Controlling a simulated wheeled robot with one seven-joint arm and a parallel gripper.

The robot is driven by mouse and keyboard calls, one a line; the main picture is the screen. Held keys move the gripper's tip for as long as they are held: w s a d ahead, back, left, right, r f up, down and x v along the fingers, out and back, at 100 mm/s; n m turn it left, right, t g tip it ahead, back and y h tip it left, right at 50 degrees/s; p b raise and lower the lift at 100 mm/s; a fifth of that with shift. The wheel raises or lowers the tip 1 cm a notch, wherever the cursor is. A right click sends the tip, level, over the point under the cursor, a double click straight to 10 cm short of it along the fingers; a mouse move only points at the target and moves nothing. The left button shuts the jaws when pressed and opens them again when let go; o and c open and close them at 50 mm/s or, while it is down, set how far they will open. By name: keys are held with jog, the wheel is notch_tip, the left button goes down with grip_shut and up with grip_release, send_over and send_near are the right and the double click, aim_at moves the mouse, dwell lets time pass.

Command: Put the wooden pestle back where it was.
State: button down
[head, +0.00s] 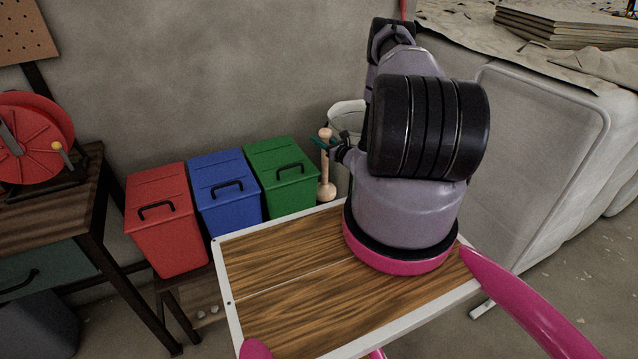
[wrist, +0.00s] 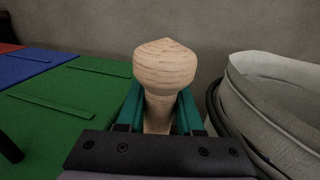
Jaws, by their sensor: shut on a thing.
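The wooden pestle (head: 326,171) stands upright beside the green bin in the head view, with its wide foot low and its knob on top. In the wrist view the pestle's rounded knob (wrist: 165,68) rises between the teal fingers. My gripper (head: 322,143) is shut on the pestle's neck just below the knob; it also shows in the wrist view (wrist: 160,110). Whether the pestle's foot touches a surface is not clear.
Red (head: 163,219), blue (head: 226,192) and green (head: 281,176) lidded bins stand in a row left of the pestle. A pale grey container (wrist: 280,105) is close on the right.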

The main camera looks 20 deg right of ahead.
notch_tip(320, 180, down, 8)
dwell(0.5)
jog(key=shift+f, duration=0.15)
jog(key=c, duration=0.6)
grip_release()
jog(key=shift+o, duration=0.2)
jog(key=v, duration=1.2)
